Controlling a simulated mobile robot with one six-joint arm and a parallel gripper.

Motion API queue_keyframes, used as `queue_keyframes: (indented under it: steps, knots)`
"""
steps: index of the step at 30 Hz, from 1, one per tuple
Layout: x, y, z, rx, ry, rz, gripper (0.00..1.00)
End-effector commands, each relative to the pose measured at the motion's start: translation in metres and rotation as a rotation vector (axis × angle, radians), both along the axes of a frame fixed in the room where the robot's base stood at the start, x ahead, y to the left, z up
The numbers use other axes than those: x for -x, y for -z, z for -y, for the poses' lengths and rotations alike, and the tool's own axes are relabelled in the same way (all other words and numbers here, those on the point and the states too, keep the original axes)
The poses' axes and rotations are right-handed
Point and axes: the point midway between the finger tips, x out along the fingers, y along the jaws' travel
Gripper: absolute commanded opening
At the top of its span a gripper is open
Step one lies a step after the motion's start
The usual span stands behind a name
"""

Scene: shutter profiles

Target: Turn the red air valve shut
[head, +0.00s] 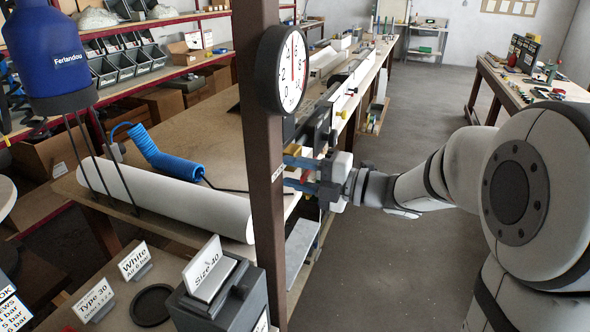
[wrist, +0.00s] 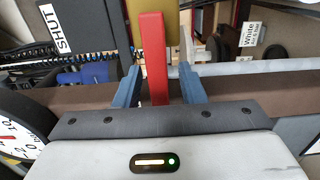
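The red valve lever (wrist: 154,60) stands upright in the middle of the wrist view, in front of a brass-coloured valve body (wrist: 180,22). My gripper (wrist: 160,85) is open, with one blue finger on each side of the lever. A gap shows between the lever and the right finger; the left finger is very close to it, and contact cannot be told. In the head view my gripper (head: 305,174) is at the brown post (head: 264,190), and only a small bit of red (head: 306,177) shows between the fingers. A SHUT label (wrist: 55,28) is at the upper left of the wrist view.
A round pressure gauge (head: 284,70) is on the post above my gripper. A workbench (head: 215,140) with a white roll (head: 160,195) and a coiled blue hose (head: 165,157) lies left. A dark box with a Size 40 sign (head: 208,278) stands in front.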

Motion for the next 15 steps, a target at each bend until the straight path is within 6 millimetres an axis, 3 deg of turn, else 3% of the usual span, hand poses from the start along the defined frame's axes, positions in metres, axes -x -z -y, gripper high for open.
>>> queue_keyframes:
  steps: [8,15]
  knots:
    - [-0.0007,0.0003,-0.0011,0.000,0.001,0.000,0.36]
    - [-0.0006,0.0002,-0.0010,0.000,0.001,0.000,0.16]
